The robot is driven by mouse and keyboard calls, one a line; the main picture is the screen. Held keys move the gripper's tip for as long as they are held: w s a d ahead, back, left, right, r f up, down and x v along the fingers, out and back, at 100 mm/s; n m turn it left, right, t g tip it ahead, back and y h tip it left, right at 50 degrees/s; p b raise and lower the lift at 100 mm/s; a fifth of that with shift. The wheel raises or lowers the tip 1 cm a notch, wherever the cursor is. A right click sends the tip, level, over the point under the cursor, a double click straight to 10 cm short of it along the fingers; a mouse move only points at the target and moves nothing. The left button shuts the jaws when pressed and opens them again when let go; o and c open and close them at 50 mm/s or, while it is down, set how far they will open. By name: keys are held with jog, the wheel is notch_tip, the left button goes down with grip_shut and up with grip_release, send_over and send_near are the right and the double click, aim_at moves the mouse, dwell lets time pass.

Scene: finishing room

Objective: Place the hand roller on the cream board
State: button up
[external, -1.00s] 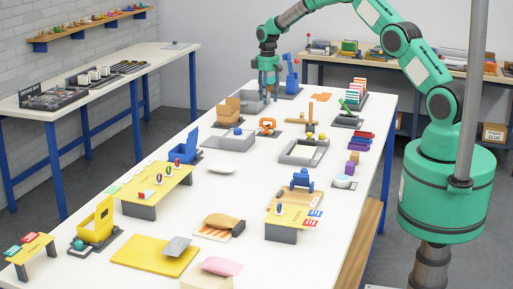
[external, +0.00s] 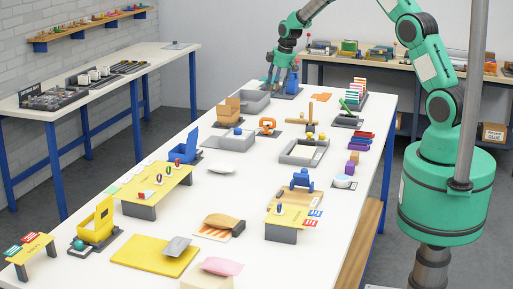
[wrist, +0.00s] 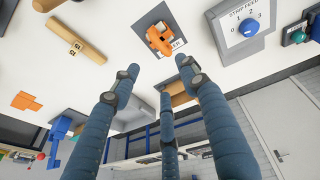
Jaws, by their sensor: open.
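My gripper (external: 270,77) is open and empty, high above the far end of the long white table, near a blue upright device (external: 291,80). In the wrist view its three blue-grey fingers (wrist: 165,92) are spread with nothing between them. I cannot surely pick out the hand roller. An orange tool (external: 267,125) on a dark labelled plate is one candidate; it also shows in the wrist view (wrist: 160,38), beyond the fingertips, its label partly hidden. The cream board is also unclear; a cream block (external: 205,282) at the near edge carries a pink pad.
Grey trays (external: 228,139), a wooden cross-shaped piece (external: 297,112), a yellow stand (external: 155,185) and a yellow board (external: 155,256) crowd the table. White tabletop shows bare between them. A strip feed panel (wrist: 250,27) shows in the wrist view.

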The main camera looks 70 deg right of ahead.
jog(key=shift+f, duration=0.15)
jog(key=x, duration=0.8)
jog(key=shift+w+f, duration=0.1)
jog(key=shift+f, duration=0.1)
dwell(0.4)
jog(key=shift+x, duration=2.55)
grip_shut()
